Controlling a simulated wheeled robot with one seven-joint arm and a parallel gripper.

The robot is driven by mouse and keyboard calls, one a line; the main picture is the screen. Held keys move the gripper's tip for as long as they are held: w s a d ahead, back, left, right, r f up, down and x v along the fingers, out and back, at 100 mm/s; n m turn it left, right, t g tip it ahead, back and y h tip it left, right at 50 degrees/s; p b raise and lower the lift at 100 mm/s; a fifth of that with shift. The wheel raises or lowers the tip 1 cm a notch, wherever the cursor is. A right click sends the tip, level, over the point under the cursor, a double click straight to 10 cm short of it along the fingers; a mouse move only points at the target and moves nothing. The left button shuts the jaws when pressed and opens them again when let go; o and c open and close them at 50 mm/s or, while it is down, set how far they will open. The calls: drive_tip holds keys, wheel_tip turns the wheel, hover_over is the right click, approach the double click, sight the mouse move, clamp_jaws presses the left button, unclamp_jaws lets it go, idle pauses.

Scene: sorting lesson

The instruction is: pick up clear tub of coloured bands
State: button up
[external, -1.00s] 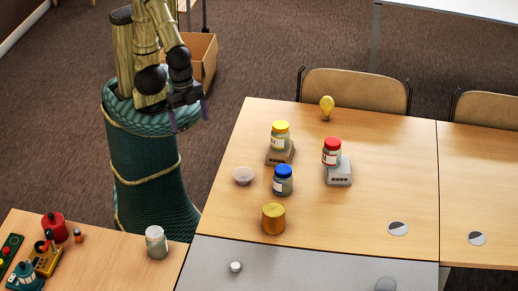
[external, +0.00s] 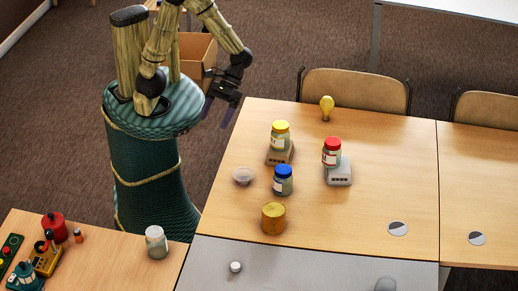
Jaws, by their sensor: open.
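My gripper (external: 217,112) hangs in the air just off the table's left edge, above and to the left of the tub in the picture. Its two dark fingers point down and are apart, with nothing between them.
A red-lidded jar (external: 331,152) and a yellow bulb (external: 326,107) stand farther off. The table's right part is mostly clear.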

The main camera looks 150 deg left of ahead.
drive_tip(key=w+a+r+n+t+h, duration=0.1)
drive_tip(key=a+r+n+t, duration=0.2)
drive_tip(key=a+n+t, duration=0.55)
drive_tip(key=g, duration=0.2)
approach(244, 172)
drive_tip(key=x, duration=0.5)
drive_tip(key=shift+s+f, duration=0.2)
drive_tip(key=shift+f, duration=0.15)
drive_tip(key=shift+d, duration=0.1)
drive_tip(key=shift+x, duration=1.05)
drive_tip(key=shift+t, duration=0.25)
drive_tip(key=x, duration=0.5)
drive_tip(key=shift+w, duration=0.25)
